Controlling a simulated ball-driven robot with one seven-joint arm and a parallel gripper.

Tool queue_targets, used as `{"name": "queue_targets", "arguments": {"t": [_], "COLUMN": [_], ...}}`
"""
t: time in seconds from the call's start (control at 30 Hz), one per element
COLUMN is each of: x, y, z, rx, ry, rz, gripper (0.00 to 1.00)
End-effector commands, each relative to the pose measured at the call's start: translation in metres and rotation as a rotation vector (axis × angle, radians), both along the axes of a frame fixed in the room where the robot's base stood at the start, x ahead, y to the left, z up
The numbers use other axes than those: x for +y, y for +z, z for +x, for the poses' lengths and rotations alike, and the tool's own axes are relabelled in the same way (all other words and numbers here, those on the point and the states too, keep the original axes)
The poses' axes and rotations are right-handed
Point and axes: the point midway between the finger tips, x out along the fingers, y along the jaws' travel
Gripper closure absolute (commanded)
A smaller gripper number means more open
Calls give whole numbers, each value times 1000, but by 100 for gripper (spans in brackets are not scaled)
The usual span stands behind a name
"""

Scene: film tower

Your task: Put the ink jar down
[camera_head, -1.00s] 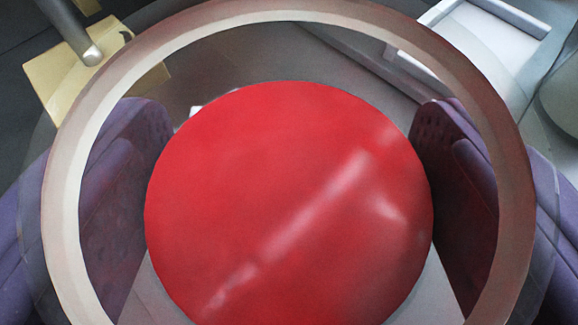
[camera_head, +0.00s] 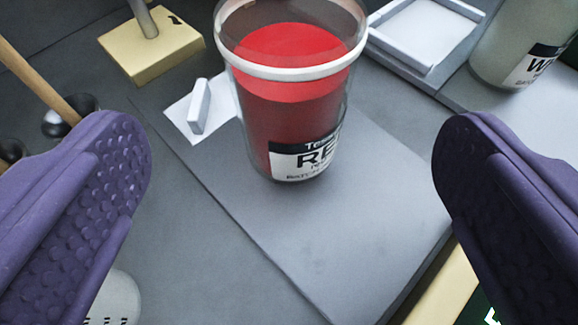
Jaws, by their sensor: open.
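The ink jar (camera_head: 295,115) is a clear jar of red ink with a pale rim and a white and black label, partly readable as "RE". It stands upright on a grey mat (camera_head: 330,245) in the upper middle of the view. My gripper (camera_head: 293,155) is wide open, with one purple padded finger at the left and one at the right. The jar is beyond and between the fingers and apart from both. Nothing is held.
A brass block (camera_head: 150,45) with a metal post stands behind left. A white card (camera_head: 190,115) with a small grey bar lies left of the jar. A white tray (camera_head: 420,35) and a pale jar (camera_head: 525,45) are at the right back. The mat's front is clear.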

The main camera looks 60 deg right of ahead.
Motion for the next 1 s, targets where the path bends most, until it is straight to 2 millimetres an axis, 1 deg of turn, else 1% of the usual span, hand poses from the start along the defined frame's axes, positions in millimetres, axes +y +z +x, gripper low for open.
{"name": "queue_targets", "arguments": {"t": [0.1,0.3,0.37,0.43,0.47,0.53,0.57,0.6,0.67,0.7,0.77,0.8,0.87,0.9,0.97,1.0], "x": [7,8,9,15,20,38,49,64,88,103,123,134,147,152,157,157], "y": [4,3,4,8,11,28,39,62,106,142,200,241,303,345,404,439], "z": [-4,-5,-2,12,24,60,79,105,141,161,180,186,186,180,163,148], "rx": [1,0,-4,-29,-46,-100,-127,-165,-219,-248,-280,-293,-303,-301,-287,-272], "ry": [0,-1,5,30,53,131,179,253,383,473,606,693,812,883,967,1007], "rz": [0,0,8,48,77,170,216,274,347,379,401,398,368,332,263,209], "gripper": [0,0,0,0,0,0,0,0,0,0,0,0,0,0,0,0]}}
